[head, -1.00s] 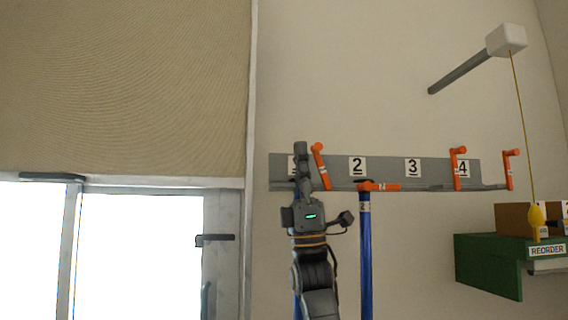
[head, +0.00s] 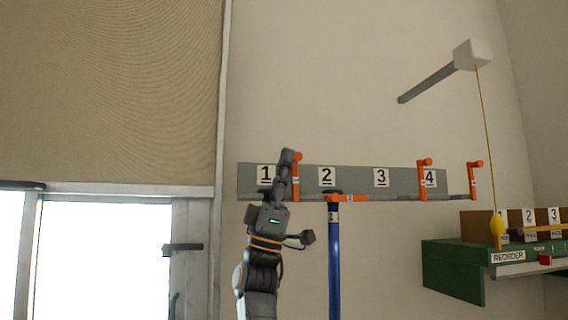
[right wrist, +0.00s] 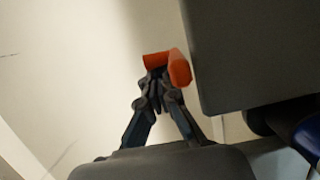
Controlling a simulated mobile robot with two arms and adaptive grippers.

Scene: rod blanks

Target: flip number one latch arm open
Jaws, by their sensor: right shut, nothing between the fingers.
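The number one latch arm (head: 296,180) is orange and stands about upright on the grey rack (head: 352,181), just right of the "1" label (head: 266,175). My right gripper (head: 286,158) is shut and empty, its fingertips at the left side of the arm's upper end. In the right wrist view, the shut fingertips (right wrist: 158,78) are right at the orange latch arm (right wrist: 178,68) and seem to touch it. My right arm hides the space below the "1" label. My left gripper is not in view.
The number two latch arm (head: 348,198) lies level across the top of a blue rod (head: 334,260). Two more orange arms (head: 423,180) stand upright farther right. A green shelf (head: 453,272) and a hanging yellow pull (head: 498,229) are at the right.

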